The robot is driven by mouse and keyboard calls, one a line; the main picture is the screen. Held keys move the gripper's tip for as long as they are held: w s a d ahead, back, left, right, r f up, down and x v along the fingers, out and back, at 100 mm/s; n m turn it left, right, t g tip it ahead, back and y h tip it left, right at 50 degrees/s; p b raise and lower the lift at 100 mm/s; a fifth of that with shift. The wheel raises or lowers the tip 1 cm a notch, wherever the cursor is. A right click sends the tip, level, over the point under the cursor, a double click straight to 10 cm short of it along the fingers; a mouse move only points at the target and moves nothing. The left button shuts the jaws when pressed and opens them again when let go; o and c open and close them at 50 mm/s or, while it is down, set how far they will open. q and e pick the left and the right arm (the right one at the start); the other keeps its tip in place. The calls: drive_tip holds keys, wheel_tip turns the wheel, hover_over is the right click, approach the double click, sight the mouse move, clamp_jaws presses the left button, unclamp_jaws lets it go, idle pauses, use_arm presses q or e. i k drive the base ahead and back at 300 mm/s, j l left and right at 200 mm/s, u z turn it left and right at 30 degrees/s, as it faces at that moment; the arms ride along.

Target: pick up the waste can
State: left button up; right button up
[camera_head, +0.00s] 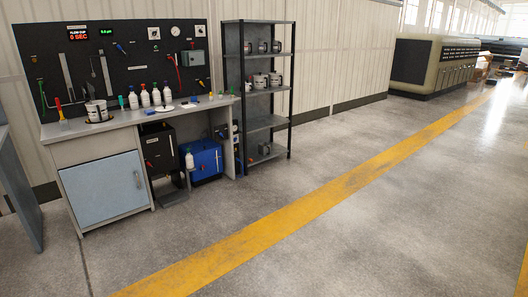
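Several containers show in the head view, and I cannot tell for certain which one is the waste can. A black bin-like box (160,149) stands under the workbench, to the right of its blue door. A blue box (207,162) stands on the floor to the right of the black one, with a white bottle (189,160) in front of its left side. A pale metal can (97,111) stands on the left part of the bench top. Neither of my grippers is in view.
The workbench (98,149) stands against the wall, with several white bottles (145,96) on top. A dark shelf rack (266,123) with several cans stands to its right. The concrete floor (330,165) in front is clear, crossed by a yellow line (290,222).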

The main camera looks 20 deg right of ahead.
sight(264, 147)
drive_tip(key=i+l+z, duration=0.55)
drive_tip(key=i, duration=0.2)
drive_tip(key=i+l+z, duration=0.15)
drive_tip(key=i+z, duration=0.15)
drive_tip(key=i, duration=0.15)
drive_tip(key=i+z, duration=0.3)
drive_tip(key=i, duration=2.45)
drive_tip(key=i+l, duration=0.1)
drive_tip(key=i, duration=0.45)
drive_tip(key=i+u, duration=0.15)
drive_tip(key=i, duration=0.4)
drive_tip(key=i+l, duration=0.2)
drive_tip(key=i, duration=0.3)
drive_tip(key=i+l+u, duration=0.15)
drive_tip(key=i, duration=0.4)
